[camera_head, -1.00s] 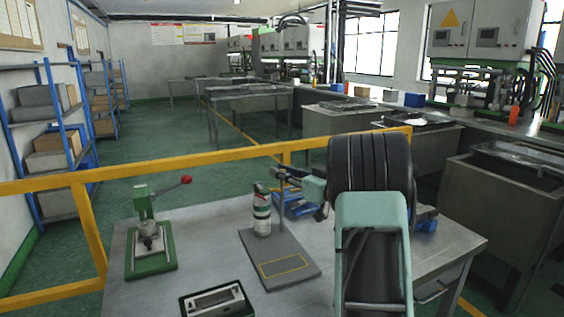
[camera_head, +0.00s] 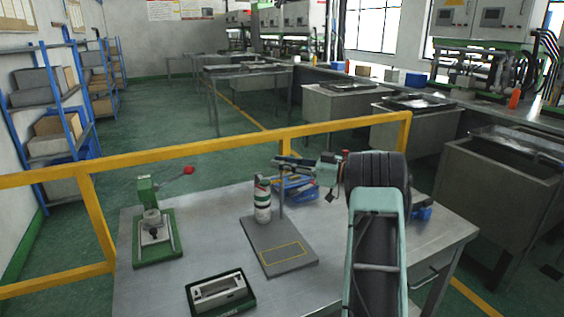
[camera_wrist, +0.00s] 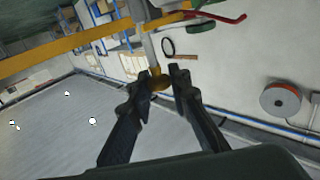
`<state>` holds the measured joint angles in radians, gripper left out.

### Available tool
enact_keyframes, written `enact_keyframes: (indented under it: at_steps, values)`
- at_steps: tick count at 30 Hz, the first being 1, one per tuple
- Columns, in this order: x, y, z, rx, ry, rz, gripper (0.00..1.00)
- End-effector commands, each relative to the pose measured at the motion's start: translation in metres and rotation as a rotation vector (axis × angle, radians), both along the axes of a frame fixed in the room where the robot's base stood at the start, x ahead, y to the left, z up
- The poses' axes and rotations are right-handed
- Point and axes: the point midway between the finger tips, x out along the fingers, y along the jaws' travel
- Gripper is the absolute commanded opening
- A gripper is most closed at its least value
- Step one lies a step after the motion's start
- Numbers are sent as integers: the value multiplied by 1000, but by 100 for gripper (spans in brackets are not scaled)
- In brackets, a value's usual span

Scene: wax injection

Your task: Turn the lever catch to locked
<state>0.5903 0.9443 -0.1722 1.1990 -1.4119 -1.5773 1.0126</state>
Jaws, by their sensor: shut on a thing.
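In the wrist view my gripper (camera_wrist: 157,77) has its two dark fingers on either side of the brass-coloured end of a grey bar (camera_wrist: 151,52). This bar seems to be the lever of the catch, but I cannot make out the catch body or its locked mark.
A blue item (camera_head: 298,190) lies behind the post. A yellow rail (camera_head: 200,150) runs along the far side.

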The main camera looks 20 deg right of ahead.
Motion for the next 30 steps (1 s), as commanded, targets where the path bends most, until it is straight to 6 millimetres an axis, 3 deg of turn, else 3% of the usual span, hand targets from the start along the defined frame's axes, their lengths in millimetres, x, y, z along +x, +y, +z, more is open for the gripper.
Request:
enact_keyframes:
  at_steps: [9, 10, 14, 23, 30]
  values:
    - [1, 1, 3, 1, -6, 1, 0]
    - [1, 1, 3, 1, -6, 1, 19]
    - [1, 1, 3, 1, -5, 0, 34]
    - [0, -1, 1, 0, -3, -1, 34]
    - [-23, -25, 1, 1, -2, -6, 34]
